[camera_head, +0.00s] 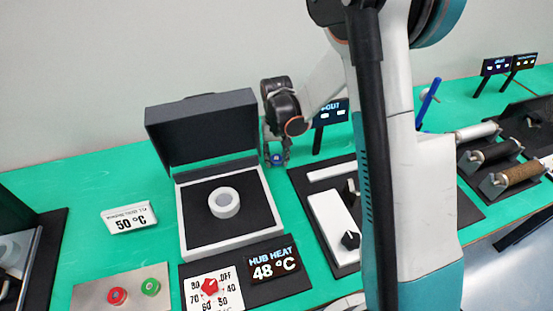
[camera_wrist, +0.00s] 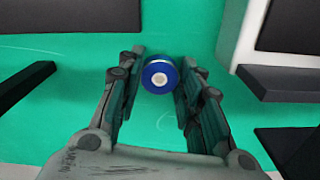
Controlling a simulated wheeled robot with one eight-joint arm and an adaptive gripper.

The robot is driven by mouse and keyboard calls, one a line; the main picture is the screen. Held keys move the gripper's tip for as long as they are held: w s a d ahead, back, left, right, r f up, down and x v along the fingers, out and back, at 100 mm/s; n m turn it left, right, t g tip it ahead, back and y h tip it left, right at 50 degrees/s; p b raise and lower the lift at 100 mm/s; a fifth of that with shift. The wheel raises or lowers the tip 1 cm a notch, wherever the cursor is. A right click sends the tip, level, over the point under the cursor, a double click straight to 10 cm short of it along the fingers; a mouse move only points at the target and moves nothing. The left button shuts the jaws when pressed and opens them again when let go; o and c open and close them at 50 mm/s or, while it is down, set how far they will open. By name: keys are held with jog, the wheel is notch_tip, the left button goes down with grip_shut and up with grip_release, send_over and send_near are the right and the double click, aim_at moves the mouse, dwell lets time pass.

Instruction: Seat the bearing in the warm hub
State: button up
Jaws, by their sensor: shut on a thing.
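The hub (camera_head: 223,203) is a pale grey ring lying on the dark plate of an open heater box (camera_head: 183,226) in the head view. My gripper (camera_head: 276,158) is behind and to the right of the box, apart from the hub. In the wrist view my gripper (camera_wrist: 160,84) is shut on the bearing (camera_wrist: 161,76), a small round blue piece with a pale metallic rim and a light centre. The bearing hangs over the green table top. The heater's display (camera_head: 274,264) reads HUB HEAT 48 °C. The hub's bore is partly visible.
The raised lid (camera_head: 205,125) stands behind the hub. A sign (camera_head: 130,217) reads 50 °C. A red dial (camera_head: 210,287) and red and green buttons (camera_head: 150,287) are in front. A dark-based fixture (camera_head: 328,215) stands right of the box; rollers (camera_head: 495,152) are farther right.

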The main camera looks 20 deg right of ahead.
jog(key=shift+f, duration=0.25)
jog(key=o, duration=0.6)
jog(key=shift+f, duration=0.1)
jog(key=o, duration=0.5)
jog(key=shift+c, duration=0.2)
